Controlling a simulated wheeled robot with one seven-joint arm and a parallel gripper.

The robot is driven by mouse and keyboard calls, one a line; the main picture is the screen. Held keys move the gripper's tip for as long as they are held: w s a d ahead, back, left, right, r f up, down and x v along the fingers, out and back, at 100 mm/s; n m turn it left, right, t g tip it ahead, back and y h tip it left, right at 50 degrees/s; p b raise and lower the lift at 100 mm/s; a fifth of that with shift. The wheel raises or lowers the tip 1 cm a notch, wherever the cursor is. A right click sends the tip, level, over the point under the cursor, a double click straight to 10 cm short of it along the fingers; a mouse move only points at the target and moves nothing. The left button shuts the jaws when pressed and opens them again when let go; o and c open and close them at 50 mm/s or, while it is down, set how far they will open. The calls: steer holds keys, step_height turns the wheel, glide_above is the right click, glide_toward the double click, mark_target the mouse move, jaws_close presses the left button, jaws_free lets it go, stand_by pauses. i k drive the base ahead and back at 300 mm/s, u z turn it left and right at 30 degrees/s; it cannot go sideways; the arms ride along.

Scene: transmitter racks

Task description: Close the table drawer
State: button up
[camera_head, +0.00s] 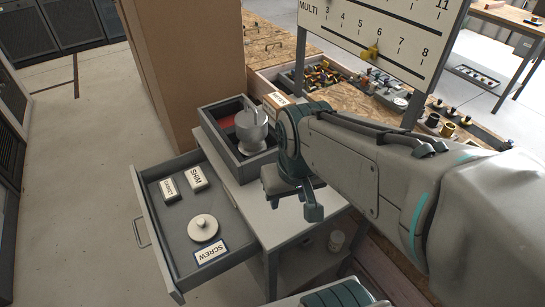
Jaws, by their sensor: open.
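The table drawer (178,235) is pulled far out from the left side of the small grey table (257,208). Its bar handle (141,233) is on the outer left front. Inside lie a white box marked SHIM (196,178), another small white box (168,189), a round white knobbed lid (204,228) and a blue-edged SCREW label (211,253). My gripper (292,200) is open and empty above the right part of the tabletop, to the right of the drawer and apart from the handle. My arm hides part of the table behind it.
A grey tray (215,123) with a metal pot (252,128) stands on the tabletop's back. A tall brown cabinet (190,60) rises behind it. A numbered MULTI board (385,30) and a parts-covered bench are at the right. The floor left of the drawer is clear.

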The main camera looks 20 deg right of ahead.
mark_target(167, 225)
steer(key=u, duration=0.2)
steer(key=k, duration=0.5)
steer(key=u, duration=0.5)
steer(key=k, duration=0.75)
steer(key=u, duration=0.75)
steer(key=i, duration=1.5)
steer(key=z, duration=2.15)
steer(key=k, duration=0.2)
steer(key=u, duration=1.2)
